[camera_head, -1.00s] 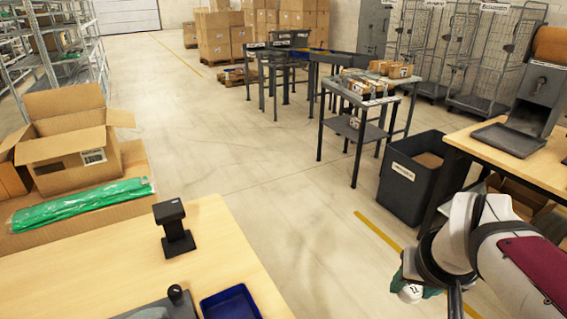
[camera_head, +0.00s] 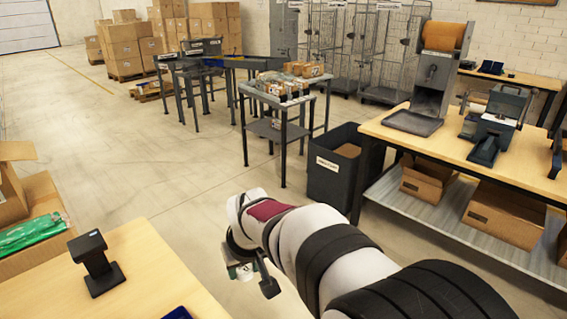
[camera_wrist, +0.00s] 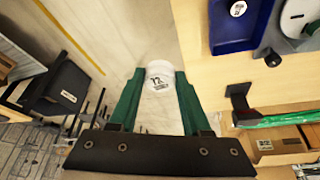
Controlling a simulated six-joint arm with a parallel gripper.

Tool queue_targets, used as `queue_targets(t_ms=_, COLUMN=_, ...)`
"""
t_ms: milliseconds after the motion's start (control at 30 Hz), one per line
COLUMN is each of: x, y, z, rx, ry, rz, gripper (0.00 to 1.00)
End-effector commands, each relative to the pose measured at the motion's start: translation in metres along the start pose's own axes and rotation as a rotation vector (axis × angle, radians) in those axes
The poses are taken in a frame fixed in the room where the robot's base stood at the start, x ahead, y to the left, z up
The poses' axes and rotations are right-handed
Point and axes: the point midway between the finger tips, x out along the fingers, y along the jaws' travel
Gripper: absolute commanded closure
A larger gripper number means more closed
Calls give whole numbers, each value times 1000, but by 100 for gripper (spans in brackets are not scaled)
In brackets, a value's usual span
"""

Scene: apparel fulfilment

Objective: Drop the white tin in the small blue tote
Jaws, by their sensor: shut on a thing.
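The white tin (camera_wrist: 158,72) has dark print on its top and sits between the green fingers of my gripper (camera_wrist: 159,80) in the wrist view. My gripper is shut on it and holds it above the floor, to the left of the table edge. In the head view my gripper (camera_head: 240,270) is small and mostly hidden by my arm. The small blue tote (camera_wrist: 228,36) is at the upper right of the wrist view, on the wooden table. A round white thing with a dark mark shows in it. In the head view only a sliver of the tote (camera_head: 178,313) shows.
A black stand (camera_head: 96,263) is on the wooden table (camera_head: 140,262). A dark bin (camera_head: 333,170) stands on the floor beyond my arm. A workbench (camera_head: 460,140) with machines is on the right. Open floor lies between the table and the bin.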

Motion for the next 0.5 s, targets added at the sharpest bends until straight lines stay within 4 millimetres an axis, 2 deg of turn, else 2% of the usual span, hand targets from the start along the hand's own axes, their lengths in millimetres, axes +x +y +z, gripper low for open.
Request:
queue_targets(t_ms=33, x=21, y=-29, z=-5, rx=-58, ry=-7, rz=-25, gripper=100)
queue_targets(t_ms=100, x=47, y=-67, z=-11, rx=-133, ry=-6, rz=-55, gripper=100)
queue_targets(t_ms=200, x=78, y=-118, z=-10, rx=-225, ry=-4, rz=-94, gripper=100)
queue_targets(t_ms=300, x=101, y=-156, z=-5, rx=-291, ry=-2, rz=-121, gripper=100)
queue_targets(t_ms=400, x=114, y=-179, z=0, rx=-330, ry=0, rz=-138, gripper=100)
queue_targets(t_ms=500, x=121, y=-188, z=3, rx=-346, ry=0, rz=-144, gripper=100)
